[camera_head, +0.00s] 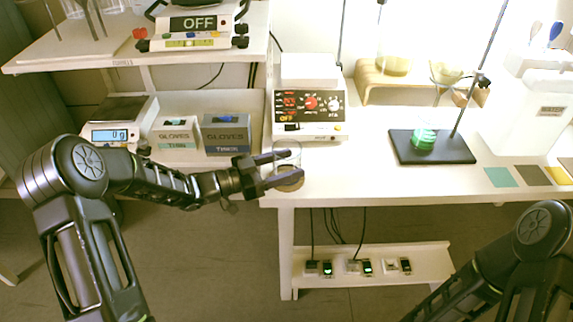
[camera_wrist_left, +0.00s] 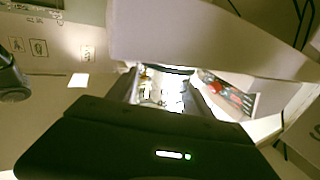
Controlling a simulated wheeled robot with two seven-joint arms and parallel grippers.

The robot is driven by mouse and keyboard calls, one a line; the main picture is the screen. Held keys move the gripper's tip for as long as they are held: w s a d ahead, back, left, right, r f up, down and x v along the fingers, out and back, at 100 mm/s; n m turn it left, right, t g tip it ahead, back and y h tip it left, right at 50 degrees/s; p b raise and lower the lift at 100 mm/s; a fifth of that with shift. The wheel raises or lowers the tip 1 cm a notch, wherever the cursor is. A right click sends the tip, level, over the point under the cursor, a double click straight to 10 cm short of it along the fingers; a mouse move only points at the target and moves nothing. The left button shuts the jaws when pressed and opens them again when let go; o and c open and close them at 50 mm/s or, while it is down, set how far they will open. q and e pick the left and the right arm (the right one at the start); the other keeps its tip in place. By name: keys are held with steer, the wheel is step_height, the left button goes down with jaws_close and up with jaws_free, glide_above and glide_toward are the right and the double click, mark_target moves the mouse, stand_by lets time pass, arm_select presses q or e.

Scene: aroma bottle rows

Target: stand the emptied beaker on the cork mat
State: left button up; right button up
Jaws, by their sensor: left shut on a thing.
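My left gripper (camera_head: 279,168) is shut on a clear glass beaker (camera_head: 288,152) at the front left corner of the white table. The beaker looks empty and about upright. A round brown cork mat (camera_head: 292,185) shows just below and behind the gripper's fingers, partly hidden by them. The beaker appears over the mat; I cannot tell whether its base touches it. In the left wrist view the beaker (camera_wrist_left: 165,92) shows as bright glass between the two fingers. My right gripper is out of view; only part of that arm shows at the lower right.
A hotplate-like device (camera_head: 309,108) with a red-lit panel stands just behind the beaker. A black stand base (camera_head: 432,147) with a green item is to the right. Glove boxes (camera_head: 226,134) and a scale (camera_head: 118,133) sit on the left shelf. The table's front middle is clear.

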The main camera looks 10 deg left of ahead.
arm_select(q)
steer(key=shift+f, duration=0.2)
steer(key=o, duration=1.6)
steer(key=shift+r, duration=0.1)
steer(key=shift+r, duration=0.1)
steer(key=shift+a, duration=0.15)
steer(key=v, duration=1.1)
steer(key=shift+s+a, duration=0.25)
steer(key=shift+s, duration=0.1)
